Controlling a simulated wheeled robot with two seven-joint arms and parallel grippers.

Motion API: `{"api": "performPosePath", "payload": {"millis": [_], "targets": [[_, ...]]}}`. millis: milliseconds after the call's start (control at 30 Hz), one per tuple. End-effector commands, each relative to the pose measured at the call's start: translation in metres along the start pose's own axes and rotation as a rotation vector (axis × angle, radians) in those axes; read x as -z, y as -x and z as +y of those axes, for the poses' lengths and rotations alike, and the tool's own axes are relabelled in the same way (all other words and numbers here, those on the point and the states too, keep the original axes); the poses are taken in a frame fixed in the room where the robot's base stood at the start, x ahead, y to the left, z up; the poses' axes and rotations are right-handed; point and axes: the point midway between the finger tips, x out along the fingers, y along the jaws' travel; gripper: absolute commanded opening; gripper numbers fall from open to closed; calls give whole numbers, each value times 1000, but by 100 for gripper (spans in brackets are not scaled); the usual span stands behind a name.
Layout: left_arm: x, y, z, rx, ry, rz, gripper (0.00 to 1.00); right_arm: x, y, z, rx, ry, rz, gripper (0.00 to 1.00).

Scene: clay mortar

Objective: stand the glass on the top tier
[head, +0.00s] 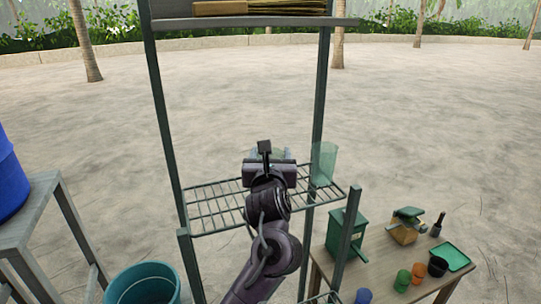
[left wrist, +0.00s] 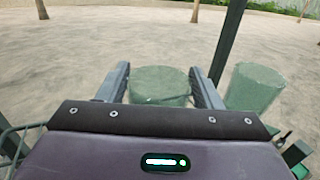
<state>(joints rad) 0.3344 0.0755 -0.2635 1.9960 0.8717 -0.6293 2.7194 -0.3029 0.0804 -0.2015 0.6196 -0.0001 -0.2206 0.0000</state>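A clear green glass (left wrist: 160,86) sits between the two fingers of my left gripper (left wrist: 159,78). Both fingertips are very close to its sides; I cannot tell whether they press on it. In the head view my left gripper (head: 266,153) is over the wire tier (head: 215,205) of the rack and mostly hides this glass. A second green glass (head: 323,163) stands upright at the right end of that tier and also shows in the left wrist view (left wrist: 255,87). The top tier (head: 250,22) is above, cut by the picture edge. My right gripper is not in view.
Dark rack posts (head: 165,120) flank the space. A wooden table (head: 385,265) with small cups and boxes is at right. A teal bucket (head: 145,285) and a stand with a blue barrel (head: 8,175) are at left.

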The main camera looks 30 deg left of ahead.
Motion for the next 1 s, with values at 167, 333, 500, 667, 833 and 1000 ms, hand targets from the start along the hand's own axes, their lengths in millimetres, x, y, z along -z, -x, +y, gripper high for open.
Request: {"api": "performPosePath", "payload": {"millis": [167,333,500,667,833,1000], "targets": [[0,0,0,0,-1,0,81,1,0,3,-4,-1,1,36],[0,0,0,0,-1,0,81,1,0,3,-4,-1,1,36],[-4,0,0,0,-2,0,81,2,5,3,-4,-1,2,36],[-2,22,-1,3,4,1,81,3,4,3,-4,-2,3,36],[-1,60,-1,3,6,4,81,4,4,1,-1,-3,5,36],[-1,94,0,1,5,4,81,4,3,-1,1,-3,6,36]]}}
